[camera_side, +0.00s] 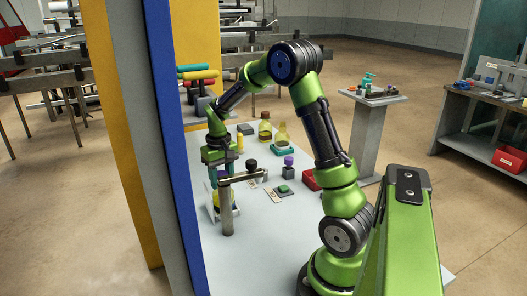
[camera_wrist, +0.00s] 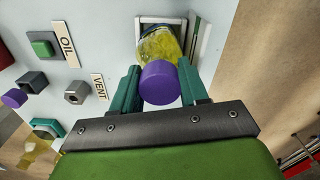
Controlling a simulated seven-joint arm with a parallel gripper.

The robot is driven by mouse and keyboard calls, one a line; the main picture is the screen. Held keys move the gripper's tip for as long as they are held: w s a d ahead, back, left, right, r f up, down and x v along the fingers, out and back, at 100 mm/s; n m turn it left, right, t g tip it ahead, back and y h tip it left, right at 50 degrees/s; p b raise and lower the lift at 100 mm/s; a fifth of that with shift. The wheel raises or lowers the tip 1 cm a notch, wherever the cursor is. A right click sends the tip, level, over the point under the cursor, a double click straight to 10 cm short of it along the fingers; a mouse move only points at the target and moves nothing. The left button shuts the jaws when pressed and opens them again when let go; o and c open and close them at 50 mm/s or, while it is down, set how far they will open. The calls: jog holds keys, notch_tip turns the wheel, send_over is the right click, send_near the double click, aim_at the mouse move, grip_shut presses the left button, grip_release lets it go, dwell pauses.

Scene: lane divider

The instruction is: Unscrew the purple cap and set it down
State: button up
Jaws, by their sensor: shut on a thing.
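The purple cap (camera_wrist: 160,83) is between the two teal fingers of my gripper (camera_wrist: 160,88) in the wrist view. My gripper is shut on it. A clear bottle (camera_wrist: 158,45) with yellow liquid is directly behind the cap, inside a white square frame (camera_wrist: 163,19). Whether the cap is still joined to the bottle cannot be told. In the side view my gripper (camera_side: 221,177) points down, and the bottle (camera_side: 216,203) shows partly beneath it. A grey post and bar hide part of the bottle there, and the cap is not clear.
A green button (camera_side: 283,189) and OIL (camera_wrist: 67,42) and VENT (camera_wrist: 99,87) labels lie beside the bottle. A second purple piece (camera_side: 289,160) sits on a dark block. The front tabletop is clear.

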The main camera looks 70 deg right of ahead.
jog(key=shift+n, duration=0.9)
jog(key=shift+n, duration=0.8)
jog(key=o, duration=0.6)
jog(key=shift+m, duration=1.7)
